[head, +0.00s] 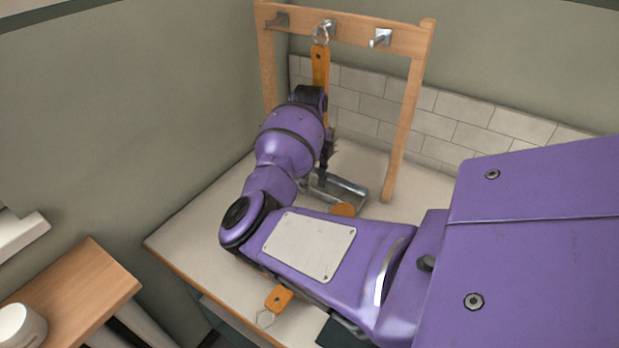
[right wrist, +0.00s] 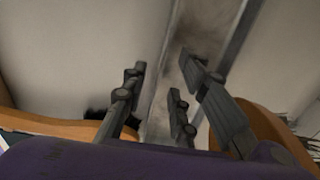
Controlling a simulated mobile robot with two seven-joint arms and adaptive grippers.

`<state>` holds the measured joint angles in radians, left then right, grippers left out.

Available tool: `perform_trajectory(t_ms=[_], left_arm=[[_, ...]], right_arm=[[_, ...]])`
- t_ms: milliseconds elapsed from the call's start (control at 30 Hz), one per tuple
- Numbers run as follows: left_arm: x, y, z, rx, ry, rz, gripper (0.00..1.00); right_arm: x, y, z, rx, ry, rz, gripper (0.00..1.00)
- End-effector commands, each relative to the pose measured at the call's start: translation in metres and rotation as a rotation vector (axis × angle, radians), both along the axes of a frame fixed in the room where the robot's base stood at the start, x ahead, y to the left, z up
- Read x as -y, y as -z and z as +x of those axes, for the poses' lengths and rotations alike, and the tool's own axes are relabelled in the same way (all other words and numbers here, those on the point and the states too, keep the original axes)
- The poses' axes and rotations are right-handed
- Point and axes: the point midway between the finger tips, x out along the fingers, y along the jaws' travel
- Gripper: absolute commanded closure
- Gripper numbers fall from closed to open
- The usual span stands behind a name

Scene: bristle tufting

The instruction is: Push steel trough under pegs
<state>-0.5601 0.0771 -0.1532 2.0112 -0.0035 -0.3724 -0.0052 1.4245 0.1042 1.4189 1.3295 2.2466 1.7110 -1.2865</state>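The steel trough (head: 345,188) lies on the counter below the wooden peg rack, partly hidden by my right arm. In the right wrist view a metal channel, seemingly the trough (right wrist: 205,25), runs between and past my fingers. My right gripper (right wrist: 167,75) has its fingers apart, with nothing clearly clamped; contact with the trough cannot be told. In the head view it is mostly hidden behind its wrist, beside the trough's left end. The rack has a left peg (head: 278,19), a middle peg (head: 329,26) and a right peg (head: 381,38). My left gripper is not in view.
An orange wooden piece (head: 320,70) hangs by a ring from the middle peg. Another orange piece (head: 342,210) lies by the trough, and one with a ring (head: 278,298) is at the counter's front. Rack posts and a tiled wall (head: 455,115) bound the back.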

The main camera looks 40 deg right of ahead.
Motion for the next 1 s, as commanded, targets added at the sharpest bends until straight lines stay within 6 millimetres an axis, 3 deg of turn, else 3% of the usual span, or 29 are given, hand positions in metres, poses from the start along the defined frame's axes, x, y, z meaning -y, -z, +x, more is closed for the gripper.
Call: perform_trajectory(t_ms=[200,433,633,1000], left_arm=[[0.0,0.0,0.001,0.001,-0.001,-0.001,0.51],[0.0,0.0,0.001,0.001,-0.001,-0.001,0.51],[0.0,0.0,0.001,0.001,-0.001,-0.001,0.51],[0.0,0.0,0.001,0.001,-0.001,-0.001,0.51]], right_arm=[[0.001,-0.049,0.001,0.004,0.001,-0.003,0.73],[0.001,-0.089,0.0,0.002,0.001,-0.002,0.73],[0.0,-0.101,0.0,0.0,0.0,-0.001,0.73],[0.0,-0.102,0.0,-0.001,0.0,-0.001,0.73]])
